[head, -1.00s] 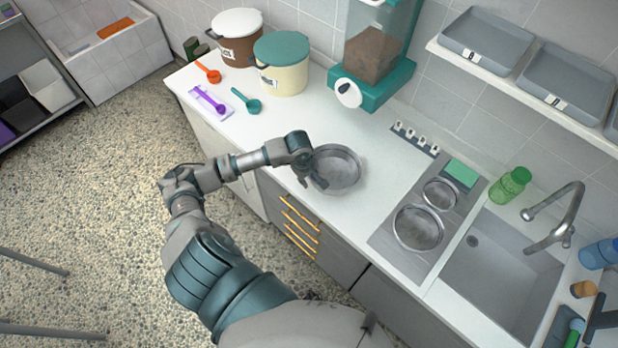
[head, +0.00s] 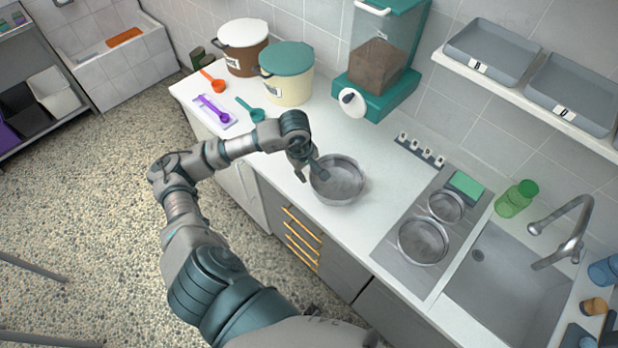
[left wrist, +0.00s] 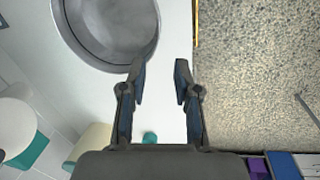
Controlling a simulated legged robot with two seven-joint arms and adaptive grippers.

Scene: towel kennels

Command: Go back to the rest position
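My left gripper (head: 308,172) is open and empty over the counter's front edge, at the left side of a metal bowl (head: 338,180). In the left wrist view the two fingers (left wrist: 160,80) stand apart with only counter and floor between them. The bowl (left wrist: 108,28) lies beyond the left fingertip there, and I cannot tell whether that fingertip touches its rim. The bowl is upright on the white counter (head: 375,215) and looks empty. My left arm reaches in from the bottom of the head view. My right gripper is not in view.
Behind the gripper are a teal-lidded bin (head: 286,75), a brown bin (head: 243,48), a dispenser (head: 378,65) and orange, purple and teal scoops. To the right are two bowls in a stand (head: 425,240), a green bottle (head: 516,198) and a sink (head: 510,285). Open floor lies left.

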